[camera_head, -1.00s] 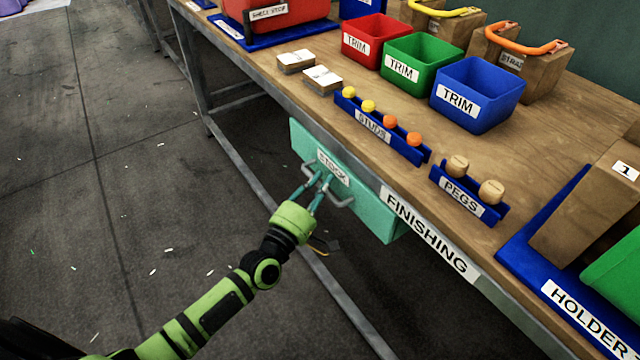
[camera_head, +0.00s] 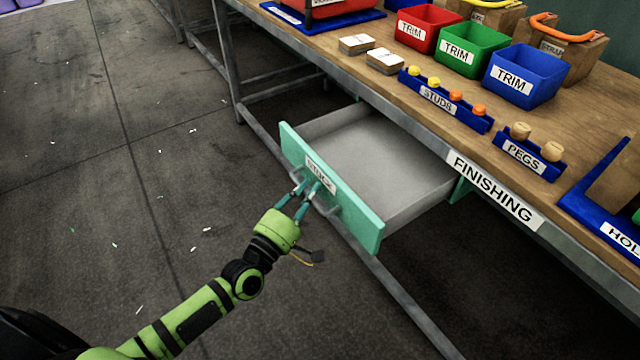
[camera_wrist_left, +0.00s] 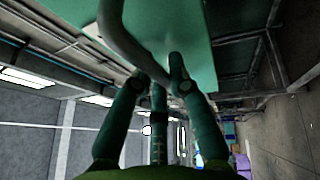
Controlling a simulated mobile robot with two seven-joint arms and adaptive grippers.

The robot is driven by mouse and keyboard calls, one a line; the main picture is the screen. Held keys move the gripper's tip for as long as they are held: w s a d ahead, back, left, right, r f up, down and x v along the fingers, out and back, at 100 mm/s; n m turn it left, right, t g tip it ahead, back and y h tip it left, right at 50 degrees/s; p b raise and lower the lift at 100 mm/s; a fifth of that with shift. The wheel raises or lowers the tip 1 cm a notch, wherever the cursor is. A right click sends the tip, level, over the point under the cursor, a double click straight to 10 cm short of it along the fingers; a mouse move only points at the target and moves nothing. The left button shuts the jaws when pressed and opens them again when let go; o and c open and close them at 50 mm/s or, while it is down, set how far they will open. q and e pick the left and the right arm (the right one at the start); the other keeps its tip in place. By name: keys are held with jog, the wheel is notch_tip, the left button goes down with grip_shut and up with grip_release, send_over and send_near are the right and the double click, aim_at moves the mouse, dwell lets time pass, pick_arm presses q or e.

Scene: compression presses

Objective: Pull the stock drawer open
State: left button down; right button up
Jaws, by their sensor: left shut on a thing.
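The stock drawer (camera_head: 355,212) has a teal front with a label reading STOCK, and it stands well out from under the bench. Its grey inside shows and looks empty. My left gripper (camera_head: 308,187) is shut on the drawer's grey handle (camera_head: 328,209) at the middle of the front. In the left wrist view the handle (camera_wrist_left: 122,35) crosses between the green fingers (camera_wrist_left: 155,90), close to the teal front (camera_wrist_left: 185,30). My right gripper is in neither view.
The wooden bench (camera_head: 590,195) carries red, green and blue TRIM bins (camera_head: 525,75), a STUDS rack (camera_head: 445,105) and a PEGS rack (camera_head: 530,158). A metal rail (camera_head: 400,295) runs low beneath the drawer.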

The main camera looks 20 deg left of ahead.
pick_arm(q)
jog(key=shift+s+a, duration=1)
jog(key=shift+s, duration=0.3)
jog(key=c, duration=1.1)
grip_release()
jog(key=shift+c, duration=0.2)
jog(key=v, duration=1.2)
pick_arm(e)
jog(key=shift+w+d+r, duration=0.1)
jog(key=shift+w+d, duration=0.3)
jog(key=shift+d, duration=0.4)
pick_arm(q)
jog(key=shift+f, duration=0.1)
